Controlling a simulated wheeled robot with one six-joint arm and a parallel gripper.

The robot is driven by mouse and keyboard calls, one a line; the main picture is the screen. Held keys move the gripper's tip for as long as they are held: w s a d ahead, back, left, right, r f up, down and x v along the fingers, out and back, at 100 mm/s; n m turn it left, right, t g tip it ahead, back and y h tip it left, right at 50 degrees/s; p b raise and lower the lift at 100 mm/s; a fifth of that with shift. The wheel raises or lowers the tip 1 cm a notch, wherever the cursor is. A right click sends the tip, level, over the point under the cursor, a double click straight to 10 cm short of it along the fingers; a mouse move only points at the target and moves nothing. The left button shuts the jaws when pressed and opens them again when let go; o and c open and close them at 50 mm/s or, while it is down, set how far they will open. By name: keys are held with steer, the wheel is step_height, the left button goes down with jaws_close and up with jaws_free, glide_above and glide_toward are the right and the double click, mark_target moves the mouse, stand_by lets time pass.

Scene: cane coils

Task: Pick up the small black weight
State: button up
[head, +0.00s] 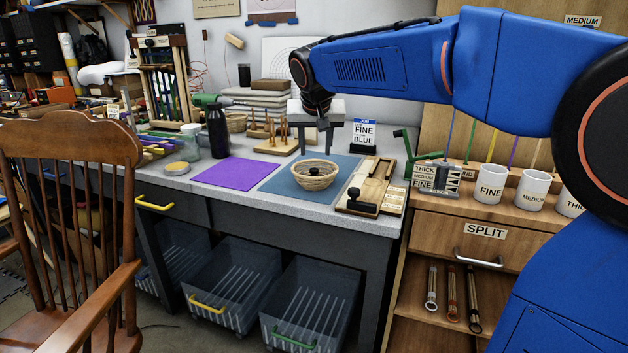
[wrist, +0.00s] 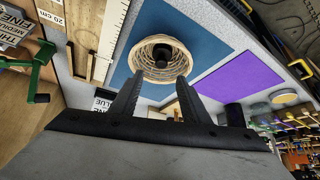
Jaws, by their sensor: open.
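The small black weight (head: 314,171) sits inside a shallow woven cane basket (head: 301,182) on a blue mat (head: 277,186). In the wrist view the weight (wrist: 162,54) is a dark round shape in the basket (wrist: 150,72), with a lighter floor around it. My gripper (head: 315,150) is above the basket, pointing down. In the wrist view its two dark fingers (wrist: 158,84) are spread, with nothing between them. The fingertips appear near the basket's rim in that view; whether they touch it cannot be told.
A dark bottle (head: 218,132), a pegged wooden block (head: 277,146) and an order card (head: 365,134) stand nearby. White mugs (head: 490,186) stand at the right.

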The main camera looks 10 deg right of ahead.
mark_target(314, 170)
steer(key=x, duration=0.9)
steer(key=shift+w+a+f, duration=0.1)
steer(key=shift+a+f, duration=0.05)
steer(key=shift+f, duration=0.3)
steer(key=shift+c, duration=0.7)
jaws_close()
